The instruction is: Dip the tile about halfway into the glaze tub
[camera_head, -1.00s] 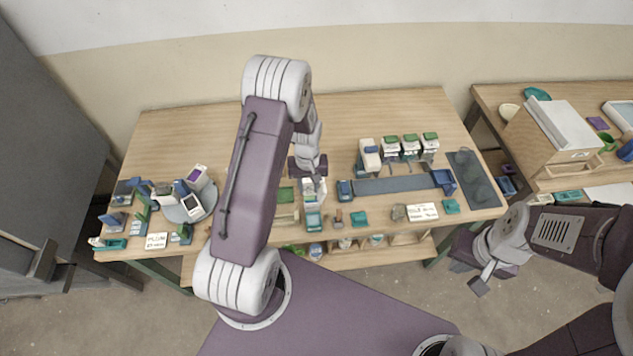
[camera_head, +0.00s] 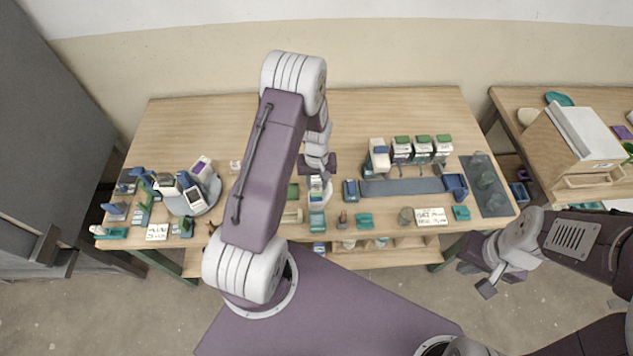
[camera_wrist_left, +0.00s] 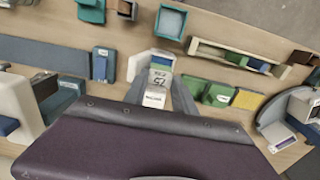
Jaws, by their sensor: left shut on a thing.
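My left gripper (camera_head: 319,178) points down over the middle of the table. In the left wrist view its fingers (camera_wrist_left: 157,93) are closed on a small white piece (camera_wrist_left: 154,98) with dark print, probably the tile. Just beyond is a white, printed, box-like thing (camera_wrist_left: 160,72); I cannot tell whether it is a separate tub or whether the piece is inside it. It shows below the gripper in the head view (camera_head: 319,190). A teal open container (camera_head: 317,220) stands nearer the front edge, with pale contents in the wrist view (camera_wrist_left: 170,22). My right gripper (camera_head: 477,278) is open and empty, off the table's front right.
A blue-grey strip (camera_head: 400,187) lies right of the left gripper, with several white, green-topped containers (camera_head: 422,150) behind it. A round grey stand (camera_head: 207,200) with devices is at left. A dark mat (camera_head: 493,200) is at right. The back of the table is clear.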

